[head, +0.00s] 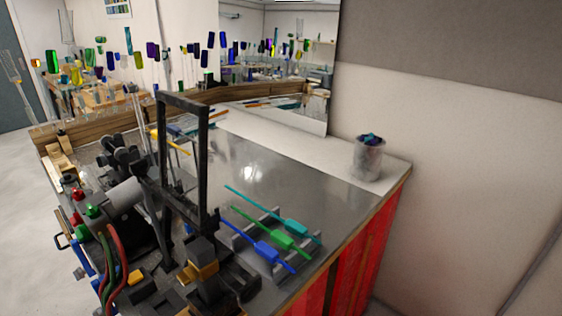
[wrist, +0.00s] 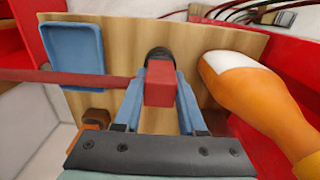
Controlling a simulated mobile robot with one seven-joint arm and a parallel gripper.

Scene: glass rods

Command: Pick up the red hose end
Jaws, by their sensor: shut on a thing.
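In the wrist view, my gripper (wrist: 160,100) has its blue fingers closed on the red hose end (wrist: 159,82), a red block with a thin red rod-like length running from it to the left edge. The red end is held in front of a wooden board (wrist: 205,45). A dark round thing (wrist: 160,54) shows just behind it; whether they touch I cannot tell. In the head view I cannot make out my gripper or this red end.
In the wrist view, an orange bottle-like thing (wrist: 250,95) with a white patch is close on the right, and a blue tray (wrist: 72,50) lies at upper left. In the head view, a metal-topped bench (head: 265,165) holds a black frame (head: 209,150), colored tools (head: 283,240) and a cup (head: 368,160).

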